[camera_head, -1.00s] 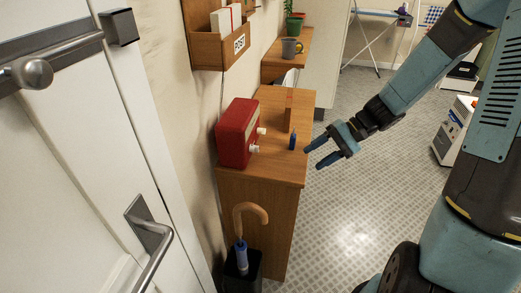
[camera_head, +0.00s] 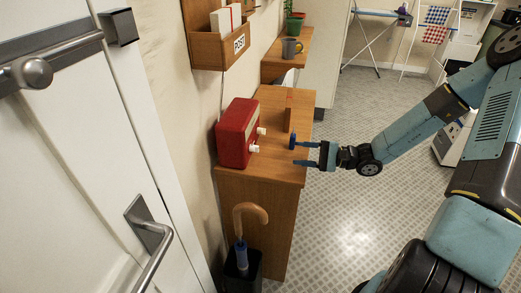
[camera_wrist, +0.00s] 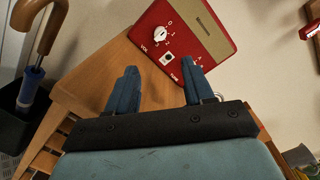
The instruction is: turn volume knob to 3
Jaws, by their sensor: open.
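The red radio (camera_head: 236,132) stands on the wooden cabinet against the wall, with two white knobs on its front. In the wrist view, the red radio (camera_wrist: 207,22) appears tilted. Its white volume knob (camera_wrist: 160,33) sits beside the "VOL" label and small printed numbers; I cannot read its exact setting. A "TUNE" label shows lower on the panel, partly near my right finger. My gripper (camera_head: 302,153) is open and empty at the cabinet's right edge, fingers pointing left toward the radio, apart from it. In the wrist view, my gripper (camera_wrist: 158,72) has both blue fingers spread below the panel.
An umbrella (camera_head: 250,212) in a black stand is in front of the cabinet. Open floor lies to the right.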

